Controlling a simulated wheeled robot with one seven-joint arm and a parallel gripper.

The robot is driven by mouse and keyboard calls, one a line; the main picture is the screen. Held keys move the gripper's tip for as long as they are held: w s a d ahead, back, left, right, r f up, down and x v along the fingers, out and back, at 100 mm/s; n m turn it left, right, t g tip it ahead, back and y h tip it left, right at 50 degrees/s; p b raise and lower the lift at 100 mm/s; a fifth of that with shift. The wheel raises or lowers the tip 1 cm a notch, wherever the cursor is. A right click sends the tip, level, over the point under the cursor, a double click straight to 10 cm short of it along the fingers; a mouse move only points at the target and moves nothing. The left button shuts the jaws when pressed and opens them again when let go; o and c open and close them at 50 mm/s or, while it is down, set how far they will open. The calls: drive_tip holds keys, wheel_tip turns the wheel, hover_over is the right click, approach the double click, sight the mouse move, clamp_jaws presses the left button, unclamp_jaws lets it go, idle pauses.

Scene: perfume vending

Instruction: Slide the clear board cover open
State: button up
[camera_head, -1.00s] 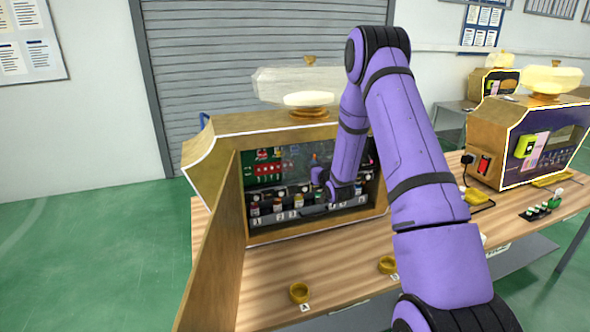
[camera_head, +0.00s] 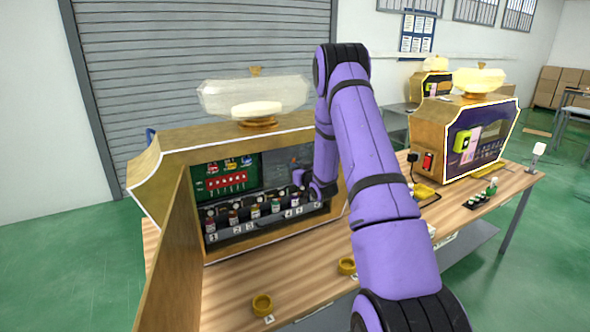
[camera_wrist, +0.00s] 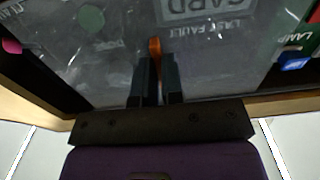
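The open wooden vending box (camera_head: 240,142) stands on the table, with a green board (camera_head: 225,180) at its inner left back. The clear board cover (camera_head: 282,164) shows as a greyish pane over the board's right part, leaving the left part bare. In the wrist view the cover (camera_wrist: 110,60) fills much of the picture, with blurred lettering on or behind it. My gripper (camera_wrist: 158,62) is at the cover, its two dark fingers close together around a small orange handle (camera_wrist: 154,46). In the head view my arm hides the box's right part.
Several small bottles (camera_head: 255,212) stand in a numbered row below the board, close under my gripper. The wooden door (camera_head: 172,255) is swung open at left.

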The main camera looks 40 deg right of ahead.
drive_tip(key=o, duration=0.4)
drive_tip(key=shift+s+d, duration=0.15)
drive_tip(key=shift+d, duration=0.2)
drive_tip(key=shift+o, duration=0.2)
drive_tip(key=shift+a, duration=0.1)
drive_tip(key=s+a, duration=0.2)
drive_tip(key=s, duration=0.8)
drive_tip(key=shift+s, duration=0.25)
